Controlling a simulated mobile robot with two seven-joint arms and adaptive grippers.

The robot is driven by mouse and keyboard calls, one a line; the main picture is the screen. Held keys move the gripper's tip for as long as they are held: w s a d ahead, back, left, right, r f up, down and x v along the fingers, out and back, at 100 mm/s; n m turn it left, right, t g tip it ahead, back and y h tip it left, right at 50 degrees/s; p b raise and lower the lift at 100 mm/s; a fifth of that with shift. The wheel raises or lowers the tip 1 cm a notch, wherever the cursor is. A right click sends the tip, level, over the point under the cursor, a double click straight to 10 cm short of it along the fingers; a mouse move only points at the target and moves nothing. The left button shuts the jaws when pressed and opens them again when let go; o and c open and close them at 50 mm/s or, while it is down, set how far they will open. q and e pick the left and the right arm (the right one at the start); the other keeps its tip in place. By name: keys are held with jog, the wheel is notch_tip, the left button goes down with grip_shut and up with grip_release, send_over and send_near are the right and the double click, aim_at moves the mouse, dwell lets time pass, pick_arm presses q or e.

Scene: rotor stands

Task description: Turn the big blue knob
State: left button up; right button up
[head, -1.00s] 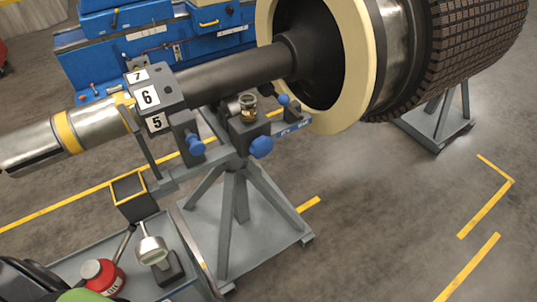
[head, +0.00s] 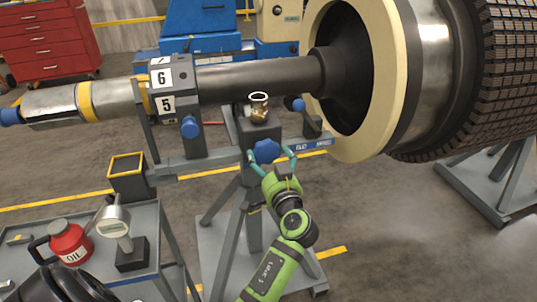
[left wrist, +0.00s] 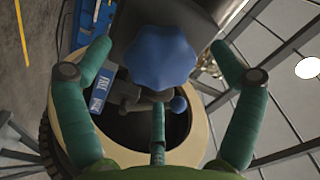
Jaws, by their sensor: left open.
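The big blue knob (head: 265,151) sits on the front of the rotor stand, below a small brass-and-glass cup. My left gripper (head: 271,160) is open, with its green fingers on either side of the knob in the head view. In the left wrist view the lobed knob (left wrist: 160,58) lies between the spread fingertips of the gripper (left wrist: 160,62), with gaps on both sides. A third finger shows below it. I cannot tell whether any finger touches the knob. My right gripper is not in view.
Smaller blue knobs sit to the left (head: 189,127) and right (head: 298,105) on the stand. The large rotor (head: 430,70) fills the upper right. A cart (head: 145,215) with a red oil can (head: 69,241) and a gauge (head: 116,222) stands at lower left.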

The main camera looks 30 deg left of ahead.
aim_at(267, 156)
pick_arm(q)
jog(key=x, duration=0.2)
jog(key=shift+w+a, duration=0.25)
jog(key=shift+w+a+p, duration=0.25)
jog(key=shift+p, duration=0.05)
jog(key=shift+w+a, duration=0.15)
jog(key=shift+a, duration=0.05)
jog(key=shift+d, duration=0.1)
jog(key=c, duration=1.1)
jog(key=shift+c, duration=0.2)
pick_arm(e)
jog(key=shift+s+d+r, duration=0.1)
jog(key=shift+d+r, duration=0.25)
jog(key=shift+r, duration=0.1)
